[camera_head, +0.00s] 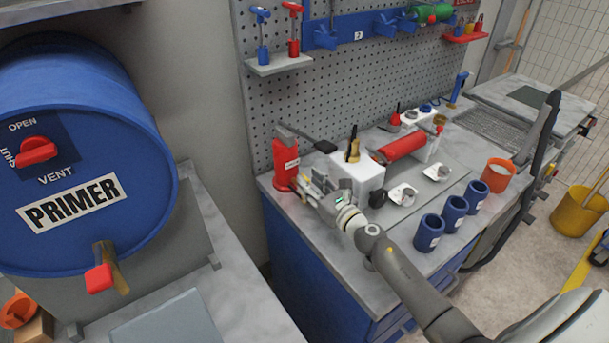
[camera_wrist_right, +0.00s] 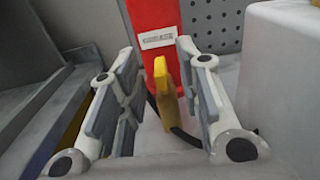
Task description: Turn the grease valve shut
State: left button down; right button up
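A red canister (camera_head: 286,165) with a white label stands at the back left corner of the workbench. Its lower part also fills the top of the right wrist view (camera_wrist_right: 152,16). A yellow lever (camera_wrist_right: 164,92), which looks like the grease valve handle, stands upright in front of the red body. My right gripper (camera_head: 312,187) is beside the canister's base, its arm coming from the lower right. In the wrist view, the right gripper (camera_wrist_right: 160,105) is open, with the yellow lever between its fingers, nearer the right finger. Contact cannot be told. My left gripper is not in view.
A white block (camera_head: 357,178) stands close right of the gripper, with a red roller (camera_head: 402,146) behind it. Several blue cups (camera_head: 429,233) and an orange cup (camera_head: 497,174) stand further right. A blue primer drum (camera_head: 85,160) is at left. A pegboard (camera_head: 350,75) rises behind.

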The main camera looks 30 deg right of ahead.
aim_at(305, 176)
jog(key=shift+w+a, duration=0.15)
jog(key=shift+w, duration=0.65)
jog(key=shift+w+a, duration=0.1)
jog(key=shift+w, duration=0.7)
grip_shut()
